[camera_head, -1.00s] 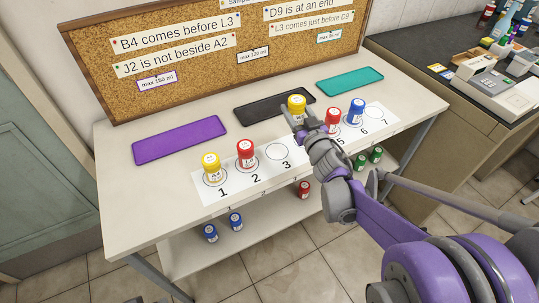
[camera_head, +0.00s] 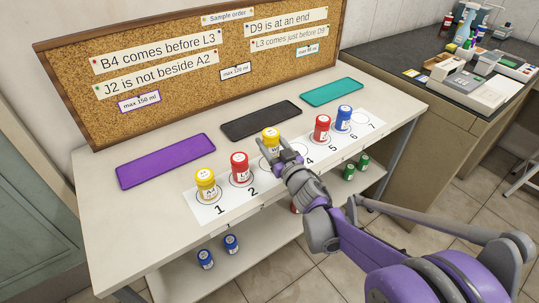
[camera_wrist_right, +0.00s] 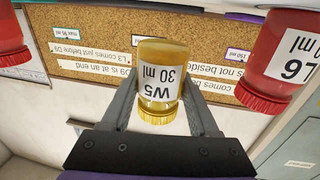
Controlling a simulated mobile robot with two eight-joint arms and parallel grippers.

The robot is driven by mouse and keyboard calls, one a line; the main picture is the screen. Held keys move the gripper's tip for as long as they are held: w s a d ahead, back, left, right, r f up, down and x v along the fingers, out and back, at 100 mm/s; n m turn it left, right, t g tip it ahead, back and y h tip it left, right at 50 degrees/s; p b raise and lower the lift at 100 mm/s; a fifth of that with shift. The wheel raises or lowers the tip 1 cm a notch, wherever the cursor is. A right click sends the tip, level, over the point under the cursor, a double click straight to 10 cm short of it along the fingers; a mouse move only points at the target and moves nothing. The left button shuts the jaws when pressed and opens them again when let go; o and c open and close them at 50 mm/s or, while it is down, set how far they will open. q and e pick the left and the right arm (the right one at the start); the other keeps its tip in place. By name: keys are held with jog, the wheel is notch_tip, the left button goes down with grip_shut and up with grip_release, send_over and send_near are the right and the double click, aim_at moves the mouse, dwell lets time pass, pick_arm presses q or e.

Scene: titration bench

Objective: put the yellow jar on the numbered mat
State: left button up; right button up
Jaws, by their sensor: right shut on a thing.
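A yellow jar (camera_head: 271,135) is between the fingers of my right gripper (camera_head: 280,158), over the numbered mat (camera_head: 235,203) about at spot 3. In the right wrist view the jar (camera_wrist_right: 160,75) reads W5, 30 ml and appears upside down between both fingers. I cannot tell whether its base touches the mat. Another yellow jar (camera_head: 206,183) stands on spot 1 and a red jar (camera_head: 240,167) on spot 2. A second red jar (camera_head: 322,128) stands about at spot 5 and a blue jar (camera_head: 343,118) about at spot 6. Spot 7 is bare. My left gripper is out of view.
Purple (camera_head: 165,160), black (camera_head: 260,120) and teal (camera_head: 332,89) trays lie behind the mat, all empty. A corkboard (camera_head: 200,85) stands at the back. Blue (camera_head: 205,259) and green (camera_head: 349,171) jars are on the lower shelf.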

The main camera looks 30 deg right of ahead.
aim_at(271, 152)
jog(key=shift+f+b, duration=0.55)
jog(key=shift+f, duration=1.3)
jog(key=shift+f, duration=0.2)
jog(key=o, duration=1.4)
jog(key=shift+c, duration=0.2)
jog(key=shift+r, duration=0.15)
jog(key=shift+s+r, duration=0.1)
jog(key=shift+s, duration=0.15)
jog(key=s+a+p, duration=0.1)
jog(key=s, duration=1)
jog(key=shift+s, duration=0.25)
